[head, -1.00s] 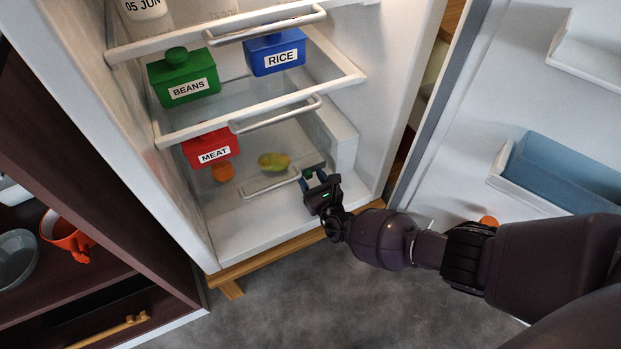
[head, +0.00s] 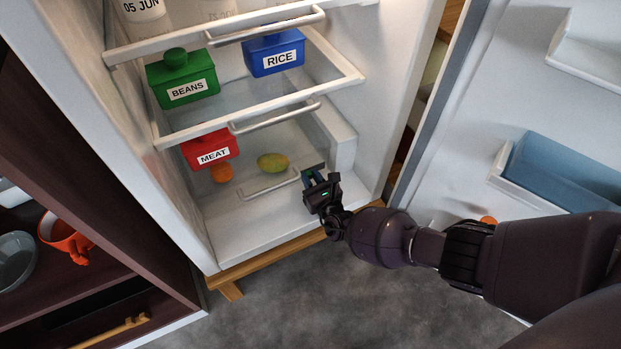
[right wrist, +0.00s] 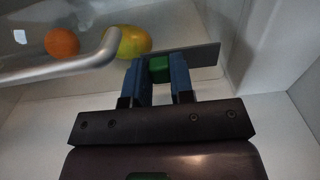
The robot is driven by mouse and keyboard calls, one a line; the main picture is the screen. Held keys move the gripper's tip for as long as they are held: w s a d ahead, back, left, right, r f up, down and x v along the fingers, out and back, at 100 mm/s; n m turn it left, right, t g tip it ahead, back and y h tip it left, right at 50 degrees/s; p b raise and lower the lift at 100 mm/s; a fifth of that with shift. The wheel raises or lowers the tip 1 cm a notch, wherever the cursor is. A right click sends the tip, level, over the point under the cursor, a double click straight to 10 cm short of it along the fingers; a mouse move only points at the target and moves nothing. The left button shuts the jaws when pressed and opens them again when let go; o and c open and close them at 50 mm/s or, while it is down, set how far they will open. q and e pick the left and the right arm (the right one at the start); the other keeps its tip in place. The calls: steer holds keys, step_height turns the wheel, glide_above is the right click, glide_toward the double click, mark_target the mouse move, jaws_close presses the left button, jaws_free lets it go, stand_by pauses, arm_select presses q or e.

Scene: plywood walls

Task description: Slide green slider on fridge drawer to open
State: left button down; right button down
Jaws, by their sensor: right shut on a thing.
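The fridge's lower drawer has a clear front with a grey bar handle (head: 268,188), and fruit lies behind it. The green slider (right wrist: 159,69) sits on a dark strip (right wrist: 205,55) at the drawer front in the right wrist view. My right gripper (head: 317,180) is at the right end of the handle; in the right wrist view its two blue fingers (right wrist: 160,72) are shut on the green slider, one on each side. In the head view the slider is mostly hidden by the gripper. My left gripper is not in view.
A mango (head: 273,162) and an orange (head: 221,173) are in the drawer. Above are a red MEAT box (head: 213,145), green BEANS box (head: 185,78) and blue RICE box (head: 276,54). The fridge door (head: 470,120) stands open at right; the grey floor (head: 330,290) is clear.

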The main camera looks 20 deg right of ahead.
mark_target(320, 165)
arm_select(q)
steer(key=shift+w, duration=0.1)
arm_select(e)
steer(key=shift+w+d, duration=0.1)
steer(key=shift+d, duration=2.3)
steer(key=c, duration=1)
jaws_free()
steer(key=shift+d, duration=0.1)
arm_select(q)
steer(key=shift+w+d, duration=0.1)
arm_select(e)
steer(key=shift+o, duration=0.2)
steer(key=shift+a, duration=0.25)
